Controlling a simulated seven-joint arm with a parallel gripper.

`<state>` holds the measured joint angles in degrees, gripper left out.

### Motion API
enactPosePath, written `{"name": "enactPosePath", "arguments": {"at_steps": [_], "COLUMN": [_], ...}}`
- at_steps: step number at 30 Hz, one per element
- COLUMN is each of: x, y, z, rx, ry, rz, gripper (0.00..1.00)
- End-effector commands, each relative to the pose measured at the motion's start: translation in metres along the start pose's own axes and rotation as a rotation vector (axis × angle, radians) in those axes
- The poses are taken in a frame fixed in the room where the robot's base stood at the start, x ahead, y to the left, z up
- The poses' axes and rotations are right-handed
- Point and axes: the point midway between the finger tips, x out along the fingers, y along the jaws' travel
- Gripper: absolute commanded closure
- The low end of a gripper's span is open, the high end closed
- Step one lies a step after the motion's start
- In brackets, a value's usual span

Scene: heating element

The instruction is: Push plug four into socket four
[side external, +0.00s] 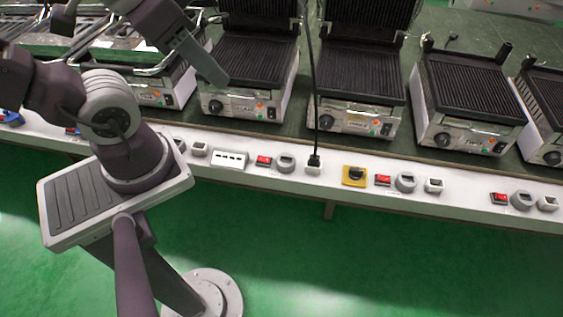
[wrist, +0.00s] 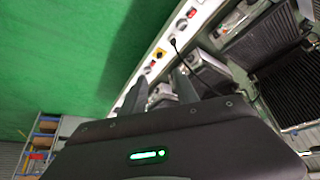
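A black plug (side external: 314,160) with a black cable rising from it stands upright at a white socket (side external: 313,170) on the white front strip. Whether it is fully seated I cannot tell. The plug also shows in the wrist view (wrist: 173,41), ahead of my gripper, with its cable curving right. My gripper (wrist: 160,84) has its two fingers apart, with nothing seen between them. In the side view its end hangs above the grills at upper left, apart from the plug. No number is readable on plug or socket.
The white strip (side external: 400,196) carries red switches, round grey sockets, white square sockets and a yellow-plated black knob (side external: 355,175). Several contact grills (side external: 362,95) with raised lids stand behind it. Green floor (side external: 400,270) lies open in front.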

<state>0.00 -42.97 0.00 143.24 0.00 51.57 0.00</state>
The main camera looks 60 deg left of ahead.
Motion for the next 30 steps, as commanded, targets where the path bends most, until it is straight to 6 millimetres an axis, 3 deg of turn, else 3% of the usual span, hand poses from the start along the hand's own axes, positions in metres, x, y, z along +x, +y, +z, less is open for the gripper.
{"name": "enactPosePath", "arguments": {"at_steps": [14,16,25,28,30], "x": [0.000,0.000,-0.002,-0.020,-0.044], "y": [0.000,0.000,0.000,0.000,0.000], "z": [0.000,0.000,-0.001,-0.013,-0.026], "rx": [0.000,0.000,0.000,0.000,0.000], "ry": [0.000,0.000,0.001,0.007,0.010], "rz": [0.000,0.000,0.000,0.000,0.000], "gripper": [0.64,0.55,0.55,0.55,0.55]}}
